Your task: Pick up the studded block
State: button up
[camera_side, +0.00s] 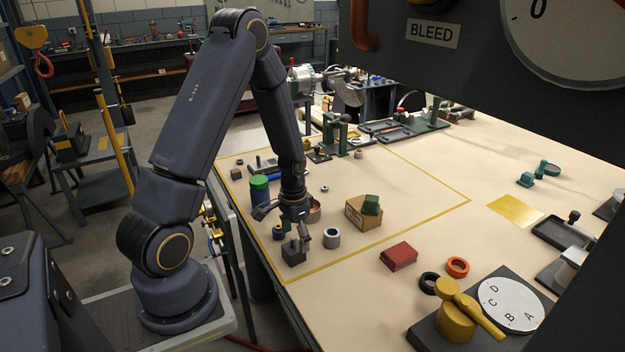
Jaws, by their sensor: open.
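A small dark block (293,254) with a raised stud-like top stands on the cream table near its left edge; I take it to be the studded block, though its detail is small. My gripper (284,227) points down just above and behind it in the side view, with its fingers spread open. No object is visibly held. The fingers partly overlap nearby parts, so I cannot tell the exact gap to the block.

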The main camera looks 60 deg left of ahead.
aim_at(294, 246)
jog(key=f, duration=0.5)
jog(key=shift+s+a, duration=0.15)
jog(key=shift+s, duration=0.1)
jog(key=shift+r, duration=0.1)
grip_shut()
dwell(0.3)
